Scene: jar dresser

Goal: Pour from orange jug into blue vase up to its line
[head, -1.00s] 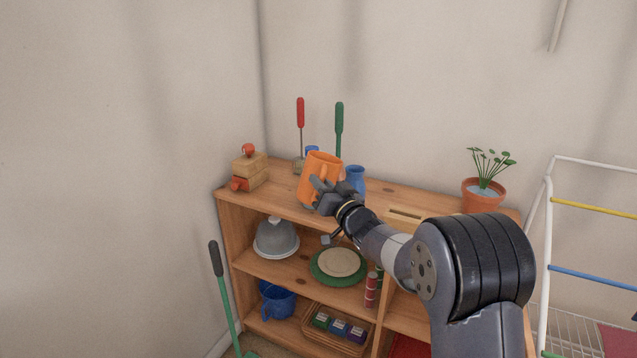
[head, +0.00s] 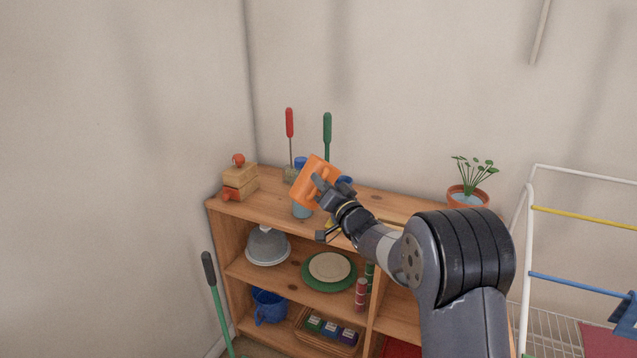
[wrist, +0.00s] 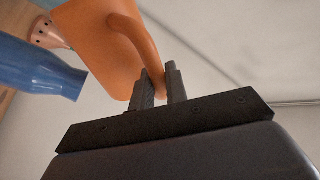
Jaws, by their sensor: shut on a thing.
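In the wrist view the handle passes between my two fingers (wrist: 160,86), and the jug's body (wrist: 95,38) fills the upper part. In the wrist view a blue vessel (wrist: 38,70) shows at the left, near the jug. A pale blue vessel (head: 302,210) stands below the jug. No stream, fill level or line can be made out.
A wooden block object (head: 239,182) stands at the left of the dresser top (head: 262,205). Red (head: 289,123) and green (head: 327,130) handled tools stand upright behind the jug. A potted plant (head: 468,195) is at the right, near a white rack (head: 529,235). Lower shelves hold dishes.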

